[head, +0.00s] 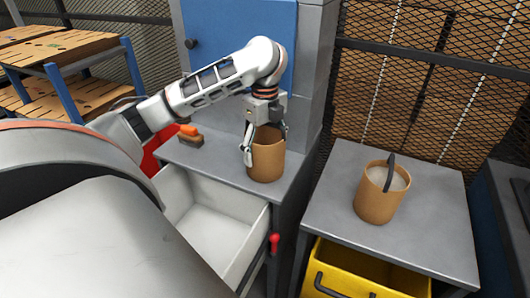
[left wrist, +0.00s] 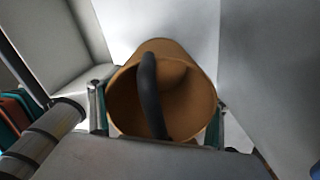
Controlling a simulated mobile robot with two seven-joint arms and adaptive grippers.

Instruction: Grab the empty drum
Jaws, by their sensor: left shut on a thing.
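An empty brown drum (head: 267,158) stands upright on the grey worktop beside the blue door. My left gripper (head: 265,140) comes down over it from above, with its fingers on either side of the drum, shut on it. In the left wrist view the empty drum (left wrist: 202,65) shows its bare inside and a dark curved handle across its mouth, between the two fingers. A second brown drum (head: 376,205), filled with pale material, stands on the grey table at the right. My right gripper is not in view.
A white open drawer (head: 216,225) juts out below the worktop. An orange-handled brush (head: 190,136) lies left of the drum. A yellow bin (head: 350,270) sits under the right table (head: 432,225). Wooden-topped racks (head: 60,47) stand at the back left, and a mesh fence (head: 440,75) closes the back.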

